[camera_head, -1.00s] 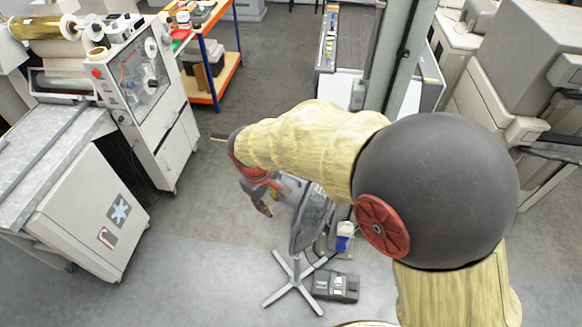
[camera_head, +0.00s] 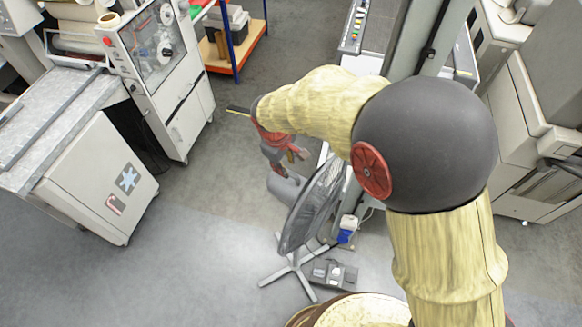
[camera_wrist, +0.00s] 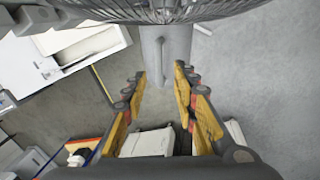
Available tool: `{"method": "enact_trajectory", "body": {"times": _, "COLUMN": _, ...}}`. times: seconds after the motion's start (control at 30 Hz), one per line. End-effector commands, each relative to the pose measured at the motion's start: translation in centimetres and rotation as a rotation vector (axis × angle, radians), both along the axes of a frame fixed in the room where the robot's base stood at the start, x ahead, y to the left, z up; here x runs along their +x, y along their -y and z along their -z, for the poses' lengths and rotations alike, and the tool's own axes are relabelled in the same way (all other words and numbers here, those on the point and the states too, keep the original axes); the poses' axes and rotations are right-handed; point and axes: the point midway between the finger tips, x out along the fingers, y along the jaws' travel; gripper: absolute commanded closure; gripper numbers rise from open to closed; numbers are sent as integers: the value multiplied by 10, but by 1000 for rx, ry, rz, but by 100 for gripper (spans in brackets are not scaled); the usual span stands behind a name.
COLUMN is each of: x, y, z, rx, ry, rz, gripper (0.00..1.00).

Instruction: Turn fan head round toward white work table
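The pedestal fan's round grey head (camera_head: 312,205) stands on a cross-shaped base (camera_head: 296,268), its disc seen at a slant, facing right. A grey cylindrical housing (camera_head: 284,186) sticks out at its left. In the wrist view the fan's wire grille (camera_wrist: 150,8) crosses the top, and the housing (camera_wrist: 166,48) hangs below it. My gripper (camera_head: 298,154) is beside the housing, at its upper side in the head view. In the wrist view my gripper (camera_wrist: 161,72) is open with the housing just beyond its fingertips. Contact cannot be told. I cannot identify the white work table with certainty.
A bench with a grey top (camera_head: 50,125) and white cabinet stands at left, next to a white machine (camera_head: 160,75). A grey post (camera_head: 425,40) rises behind the fan. A small dark box (camera_head: 330,273) lies by its base. Floor between bench and fan is clear.

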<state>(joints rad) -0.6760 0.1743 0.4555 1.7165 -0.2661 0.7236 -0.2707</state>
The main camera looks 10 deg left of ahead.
Motion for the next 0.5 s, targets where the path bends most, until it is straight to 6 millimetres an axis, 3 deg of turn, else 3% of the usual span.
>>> {"method": "enact_trajectory", "body": {"times": 0.3, "x": 8, "y": 5, "z": 45, "rx": -1, "ry": -2, "rz": 1, "gripper": 72}}
{"method": "enact_trajectory", "body": {"times": 0.5, "x": 10, "y": 5, "z": 55, "rx": -1, "ry": 0, "rz": 0, "gripper": 72}}
